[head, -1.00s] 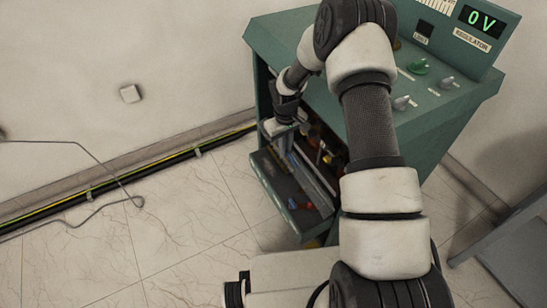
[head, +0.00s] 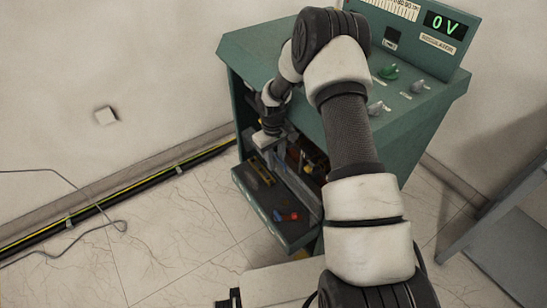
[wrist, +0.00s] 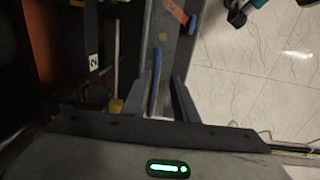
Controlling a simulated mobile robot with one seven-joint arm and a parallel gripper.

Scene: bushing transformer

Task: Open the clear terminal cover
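The green cabinet (head: 255,48) has an open front with a dark tray-like flap (head: 297,238) folded out below it. My gripper (wrist: 161,92) reaches down to this front in the head view. In the wrist view its two dark fingers stand apart, with a strip of floor or tray and something blue showing beyond or between them. Nothing is clearly held. I cannot make out the clear terminal cover for certain; a pale strip (head: 300,188) along the opening could be its edge. My wrist hides part of the opening.
Red and blue small items (head: 288,216) and a yellowish item (head: 262,177) lie on the flap. Knobs and a lit 0 V display (head: 446,24) are on top of the cabinet. A black and yellow cable (head: 120,200) runs along the wall. A grey bench (head: 505,225) stands at right.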

